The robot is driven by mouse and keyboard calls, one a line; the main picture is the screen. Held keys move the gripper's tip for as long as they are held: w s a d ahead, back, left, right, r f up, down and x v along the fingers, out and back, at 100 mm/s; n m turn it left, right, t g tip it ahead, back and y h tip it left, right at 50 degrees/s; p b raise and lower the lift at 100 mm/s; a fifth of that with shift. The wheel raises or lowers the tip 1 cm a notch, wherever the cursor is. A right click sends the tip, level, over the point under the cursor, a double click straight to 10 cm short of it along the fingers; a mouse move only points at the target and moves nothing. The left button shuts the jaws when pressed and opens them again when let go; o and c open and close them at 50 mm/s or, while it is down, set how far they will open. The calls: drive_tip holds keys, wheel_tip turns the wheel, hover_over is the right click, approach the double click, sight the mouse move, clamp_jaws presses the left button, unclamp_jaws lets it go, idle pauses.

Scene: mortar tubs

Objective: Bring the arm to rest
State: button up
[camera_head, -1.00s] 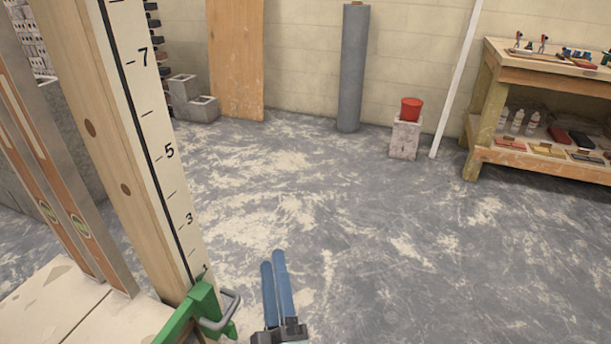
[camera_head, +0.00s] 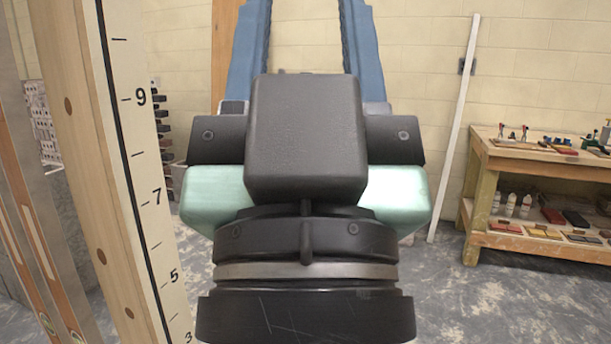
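My gripper (camera_head: 305,12) fills the middle of the head view, close to the camera and pointing up. Its two blue fingers stand well apart with nothing seen between them, so it looks open. The dark gripper body and wrist hide much of the floor and back wall.
A wooden post with a numbered scale (camera_head: 137,155) stands close on the left, beside long levels (camera_head: 30,200). A wooden workbench (camera_head: 535,165) with tools and bottles is at the right. A white strip (camera_head: 455,130) leans on the wall.

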wheel_tip(320, 180, up, 22)
drive_tip(key=p, duration=2)
drive_tip(key=shift+r, duration=0.15)
